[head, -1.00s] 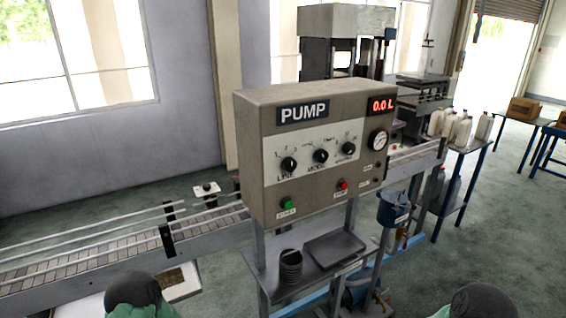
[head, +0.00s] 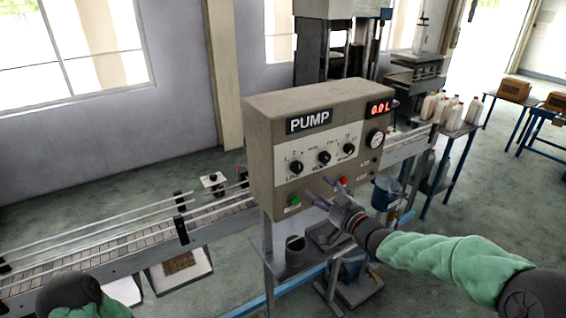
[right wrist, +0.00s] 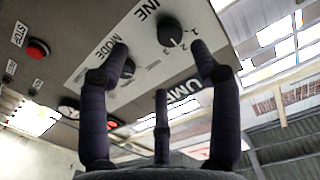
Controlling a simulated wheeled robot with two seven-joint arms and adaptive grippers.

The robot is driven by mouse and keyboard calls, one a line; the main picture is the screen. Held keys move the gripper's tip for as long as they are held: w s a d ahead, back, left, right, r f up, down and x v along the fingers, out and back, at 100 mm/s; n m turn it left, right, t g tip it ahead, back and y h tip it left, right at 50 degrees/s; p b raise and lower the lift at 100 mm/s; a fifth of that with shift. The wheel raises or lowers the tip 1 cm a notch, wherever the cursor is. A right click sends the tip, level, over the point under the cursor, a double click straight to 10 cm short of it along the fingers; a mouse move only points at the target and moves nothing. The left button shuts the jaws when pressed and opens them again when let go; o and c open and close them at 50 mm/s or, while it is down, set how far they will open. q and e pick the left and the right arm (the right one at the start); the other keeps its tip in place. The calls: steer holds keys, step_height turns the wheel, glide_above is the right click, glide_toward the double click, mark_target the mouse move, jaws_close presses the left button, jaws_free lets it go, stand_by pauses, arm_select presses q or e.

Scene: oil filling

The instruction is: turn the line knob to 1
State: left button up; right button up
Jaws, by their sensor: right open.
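The line knob (head: 297,168) is the left black knob on the grey pump panel (head: 262,130). My right gripper (head: 322,190) is open and empty in front of the panel, below the knobs in the head view. In the right wrist view its fingers (right wrist: 160,48) spread on either side of the line knob's picture, apart from it. My left gripper is out of view.
A green button (head: 295,201) and a red button (head: 343,181) are below. A conveyor (head: 130,245) runs behind the panel. A small cup (head: 295,250) stands under it.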

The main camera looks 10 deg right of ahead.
mark_target(299, 169)
steer(key=x, duration=0.3)
steer(key=r+p+x, duration=0.1)
steer(key=x, duration=0.3)
steer(key=r+x, duration=0.1)
steer(key=x, duration=0.3)
steer(key=shift+a, duration=0.1)
steer(key=shift+r, duration=0.1)
steer(key=c, duration=1.1)
